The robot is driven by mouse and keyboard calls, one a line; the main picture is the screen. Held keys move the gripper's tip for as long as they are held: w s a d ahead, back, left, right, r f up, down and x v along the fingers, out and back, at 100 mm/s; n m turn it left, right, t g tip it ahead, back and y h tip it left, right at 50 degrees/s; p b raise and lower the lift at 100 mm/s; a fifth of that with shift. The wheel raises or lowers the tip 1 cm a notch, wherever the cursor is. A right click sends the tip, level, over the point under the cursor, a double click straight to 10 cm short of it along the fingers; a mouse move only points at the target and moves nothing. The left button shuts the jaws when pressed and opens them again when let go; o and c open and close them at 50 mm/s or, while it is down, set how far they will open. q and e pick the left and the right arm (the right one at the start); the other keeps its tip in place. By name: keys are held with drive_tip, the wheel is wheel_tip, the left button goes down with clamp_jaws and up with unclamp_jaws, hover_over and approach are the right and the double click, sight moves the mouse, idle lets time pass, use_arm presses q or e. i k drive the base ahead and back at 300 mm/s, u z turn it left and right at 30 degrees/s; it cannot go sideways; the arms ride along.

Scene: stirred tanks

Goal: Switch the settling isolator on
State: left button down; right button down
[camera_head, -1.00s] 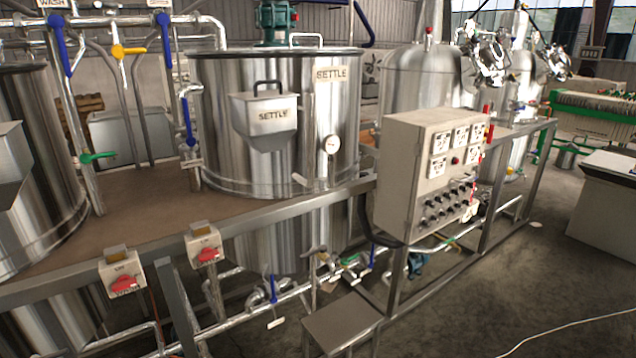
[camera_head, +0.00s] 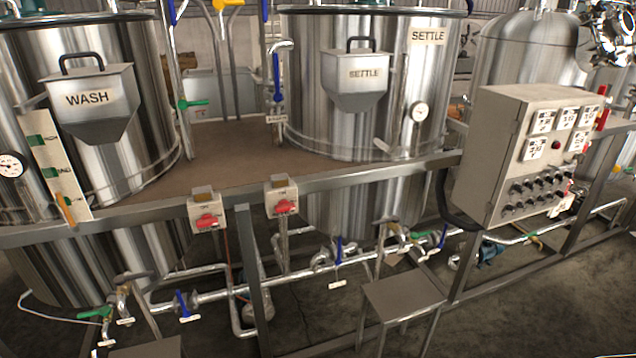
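Two small grey isolator boxes with red handles are fixed to the front rail of the frame. The left box (camera_head: 206,214) sits nearer the WASH tank (camera_head: 150,130). The right box (camera_head: 282,197) sits nearer the SETTLE tank (camera_head: 300,110). Both red handles look about level. The lettering on both boxes is too small to read, so I cannot tell from labels which is the settling one or which way is on. Neither of my grippers is in view.
A control cabinet (camera_head: 490,165) with dials and knobs stands out from the frame at right. A low grey stool (camera_head: 403,293) stands on the floor before the frame. Pipes with blue- and green-handled valves run below the rail. Space directly before both boxes looks clear.

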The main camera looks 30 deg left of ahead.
sight(284, 205)
drive_tip(key=z, duration=0.6)
drive_tip(key=k, duration=0.65)
drive_tip(key=z, duration=0.2)
drive_tip(key=i, duration=0.95)
drive_tip(key=u, duration=1)
drive_tip(key=i, duration=0.45)
drive_tip(key=u, duration=0.25)
